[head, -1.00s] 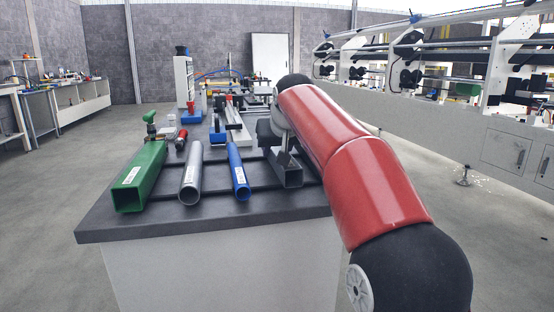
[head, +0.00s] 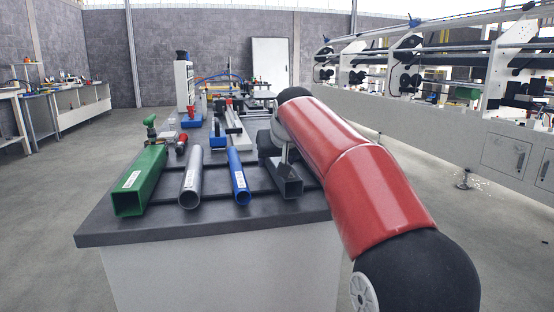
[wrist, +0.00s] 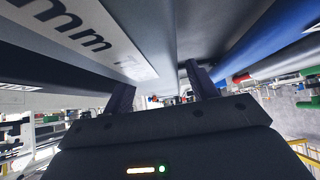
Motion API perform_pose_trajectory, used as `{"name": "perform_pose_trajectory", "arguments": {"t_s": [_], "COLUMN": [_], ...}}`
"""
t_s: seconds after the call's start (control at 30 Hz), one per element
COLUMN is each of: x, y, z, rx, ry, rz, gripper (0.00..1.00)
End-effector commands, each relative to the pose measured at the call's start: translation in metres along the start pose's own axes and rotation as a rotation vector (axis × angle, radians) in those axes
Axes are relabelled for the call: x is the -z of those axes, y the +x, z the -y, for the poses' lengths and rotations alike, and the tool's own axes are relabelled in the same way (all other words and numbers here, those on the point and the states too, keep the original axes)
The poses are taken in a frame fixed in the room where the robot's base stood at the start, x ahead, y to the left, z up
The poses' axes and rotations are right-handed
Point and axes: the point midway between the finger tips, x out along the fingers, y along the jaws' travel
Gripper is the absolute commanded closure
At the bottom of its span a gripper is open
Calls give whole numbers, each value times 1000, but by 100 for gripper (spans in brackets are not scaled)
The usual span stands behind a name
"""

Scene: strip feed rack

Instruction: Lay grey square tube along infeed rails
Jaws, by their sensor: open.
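The grey square tube (head: 289,187) lies at the right end of the row on the dark bench top, its open end facing me. My gripper (head: 284,150) is right at this tube, with its fingers open and reaching down by it. My arm hides much of the tube's far part. In the wrist view the two dark fingers (wrist: 161,88) stand apart below a large grey surface that fills the upper middle. I cannot tell whether they touch the tube. The infeed rails (head: 236,124) seem to be the pale long parts farther back.
A green square tube (head: 140,180), a grey round tube (head: 191,178) and a blue round tube (head: 238,177) lie to the left on the dark bench (head: 200,226). Red and blue fittings stand behind them. A long white machine (head: 440,125) runs along the right. The floor at left is clear.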

Motion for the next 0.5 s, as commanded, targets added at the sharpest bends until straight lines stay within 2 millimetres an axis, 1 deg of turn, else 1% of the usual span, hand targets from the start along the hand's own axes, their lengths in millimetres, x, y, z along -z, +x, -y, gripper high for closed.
{"name": "perform_pose_trajectory", "arguments": {"t_s": [0.1, 0.13, 0.4, 0.5], "x": [-3, -2, 2, 2], "y": [3, 0, -51, -65], "z": [0, 0, 0, 0], "rx": [0, 0, 0, 0], "ry": [0, 0, 1, 1], "rz": [-1, -2, -3, -2], "gripper": [42, 42, 42, 42]}}
